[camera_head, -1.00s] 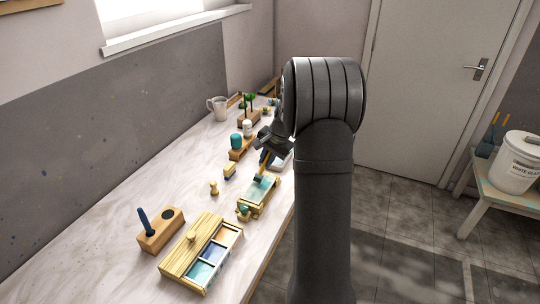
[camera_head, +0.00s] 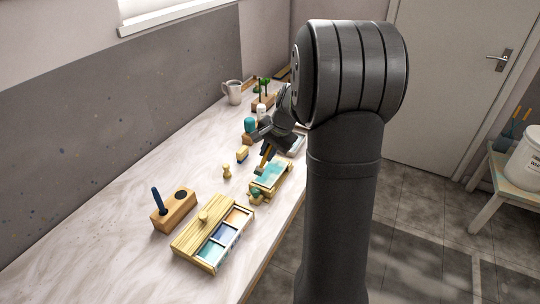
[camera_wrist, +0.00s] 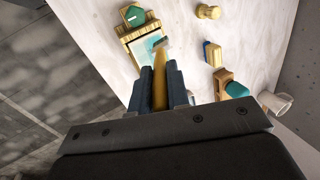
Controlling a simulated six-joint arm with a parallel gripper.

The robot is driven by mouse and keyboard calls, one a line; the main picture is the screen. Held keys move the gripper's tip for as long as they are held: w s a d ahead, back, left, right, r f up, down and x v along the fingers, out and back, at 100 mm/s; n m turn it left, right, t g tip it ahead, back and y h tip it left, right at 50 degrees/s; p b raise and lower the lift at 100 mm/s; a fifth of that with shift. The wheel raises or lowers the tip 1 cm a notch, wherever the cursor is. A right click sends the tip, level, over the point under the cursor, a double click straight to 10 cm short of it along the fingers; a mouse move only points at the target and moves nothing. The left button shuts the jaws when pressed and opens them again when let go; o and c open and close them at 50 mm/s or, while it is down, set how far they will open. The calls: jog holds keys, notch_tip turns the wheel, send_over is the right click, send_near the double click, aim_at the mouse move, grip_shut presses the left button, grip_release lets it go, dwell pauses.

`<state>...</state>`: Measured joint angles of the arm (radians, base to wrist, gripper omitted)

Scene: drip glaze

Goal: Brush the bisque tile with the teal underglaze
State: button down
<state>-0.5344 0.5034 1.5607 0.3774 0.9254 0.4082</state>
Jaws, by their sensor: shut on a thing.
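My gripper (camera_head: 272,143) is shut on a brush with a yellow handle (camera_wrist: 160,88). The brush (camera_head: 265,159) points down over the bisque tile, which lies in a wooden frame (camera_wrist: 124,32) on the worktop. The tile (camera_head: 270,176) shows a broad teal area; its far part is hidden by the brush and gripper. In the wrist view the brush tip (camera_wrist: 161,43) is at the teal patch of the tile (camera_wrist: 149,44); I cannot tell whether it touches. A wooden paint box (camera_head: 188,238) with blue, teal-blue and orange wells stands nearer, its lid partly covering it.
A wooden block (camera_head: 174,208) holds a blue-handled brush and has an empty hole. A small wooden knob (camera_head: 227,171), a blue-and-yellow sponge-like block (camera_head: 242,154), a teal-topped jar (camera_head: 250,125) and a mug (camera_head: 232,92) stand left of and beyond the tile. The worktop's left side is clear.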

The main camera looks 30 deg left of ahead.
jog(key=shift+r, duration=2.75)
notch_tip(320, 180, up, 4)
jog(key=d, duration=0.3)
jog(key=shift+f, duration=2.5)
